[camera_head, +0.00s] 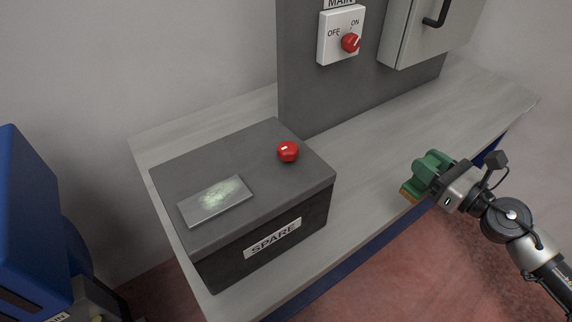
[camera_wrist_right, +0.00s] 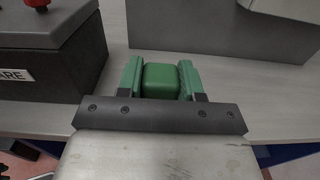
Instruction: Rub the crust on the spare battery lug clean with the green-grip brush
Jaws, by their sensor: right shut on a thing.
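The dark grey spare battery (camera_head: 262,205) with a SPARE label sits on the bench at the left in the head view. Its metal lug (camera_head: 235,196) is a flat plate on top, with pale greenish crust around its middle and right part. In the right wrist view the green grip (camera_wrist_right: 160,81) shows between the fingers; the bristles are hidden there. My left gripper is not in view.
A red knob (camera_head: 288,151) stands on the battery top, right of the lug. A grey panel with a MAIN switch (camera_head: 341,36) and a grey box (camera_head: 425,30) stands behind. The bench top (camera_head: 365,155) between battery and brush is clear. A blue object (camera_head: 35,215) stands at left.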

